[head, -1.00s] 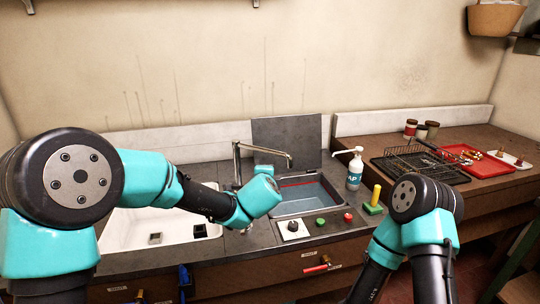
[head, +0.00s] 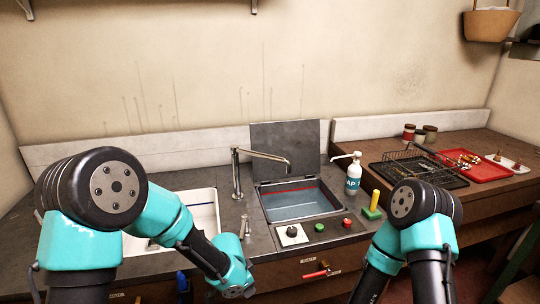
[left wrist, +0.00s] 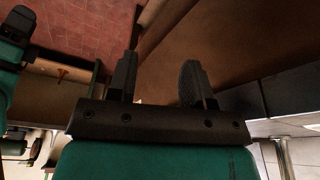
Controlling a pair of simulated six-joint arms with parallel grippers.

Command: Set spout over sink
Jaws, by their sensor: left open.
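The metal tap with its long spout (head: 262,155) stands behind the counter's middle in the head view. The spout points right, over the back of the open water-filled tank (head: 300,202), not over the sink. The white sink (head: 205,208) lies to the left of the tap, partly hidden behind my left arm. My left gripper (left wrist: 155,75) shows in the left wrist view, its two dark fingers apart with nothing seen between them. In the head view my left wrist is low at the counter's front, apart from the spout, and its fingers are hidden.
A small metal lever (head: 246,228) stands between sink and tank. A pump bottle (head: 354,175) is right of the tank. A knob panel (head: 291,235), green button (head: 320,228) and red button (head: 347,222) line the front. A wire basket (head: 412,160) and red tray (head: 478,166) sit further right.

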